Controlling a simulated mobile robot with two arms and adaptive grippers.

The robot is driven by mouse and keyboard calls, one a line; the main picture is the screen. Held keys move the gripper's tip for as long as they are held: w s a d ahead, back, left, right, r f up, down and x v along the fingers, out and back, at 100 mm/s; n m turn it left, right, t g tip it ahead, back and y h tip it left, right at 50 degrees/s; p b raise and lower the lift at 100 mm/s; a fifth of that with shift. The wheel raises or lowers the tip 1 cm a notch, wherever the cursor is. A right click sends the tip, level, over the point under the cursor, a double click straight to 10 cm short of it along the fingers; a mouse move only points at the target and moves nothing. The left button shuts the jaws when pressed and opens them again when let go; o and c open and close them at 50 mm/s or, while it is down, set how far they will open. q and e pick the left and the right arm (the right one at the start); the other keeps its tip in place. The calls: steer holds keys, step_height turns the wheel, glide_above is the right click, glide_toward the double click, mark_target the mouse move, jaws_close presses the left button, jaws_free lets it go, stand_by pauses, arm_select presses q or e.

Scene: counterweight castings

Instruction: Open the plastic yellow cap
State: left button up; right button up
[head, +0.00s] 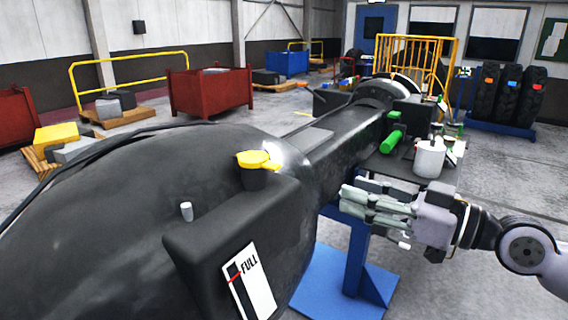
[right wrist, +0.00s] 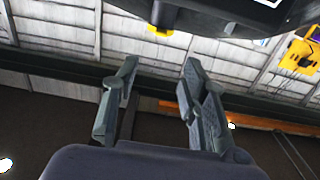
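The yellow cap (head: 258,159) sits on a short black neck on the large dark casting (head: 120,215), above a white FULL label (head: 249,284). My right gripper (head: 350,207) is to the right of the cap and lower in the picture, apart from it, with its fingers pointing left. In the right wrist view its two fingers (right wrist: 157,92) stand apart with nothing between them. A small yellow piece (right wrist: 158,32) shows there under a dark edge; I cannot tell for sure that it is the cap. My left gripper is not in view.
A small grey peg (head: 186,211) stands on the casting left of the label. A side shelf holds a white container (head: 429,158) and a green cylinder (head: 391,141), just beyond my right gripper. A blue stand (head: 345,280) is below. Red bins and yellow rails are far behind.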

steer(key=p, duration=0.5)
glide_toward(278, 167)
steer(key=p+x, duration=0.1)
steer(key=x, duration=0.3)
steer(key=p+x, duration=0.2)
steer(key=x, duration=0.1)
steer(key=shift+w+a+r+p, duration=0.2)
steer(key=shift+w+a+p, duration=0.05)
steer(key=shift+p, duration=0.05)
steer(key=shift+w+a+f, duration=0.2)
steer(key=shift+w+a, duration=0.25)
steer(key=shift+a, duration=0.1)
jaws_close()
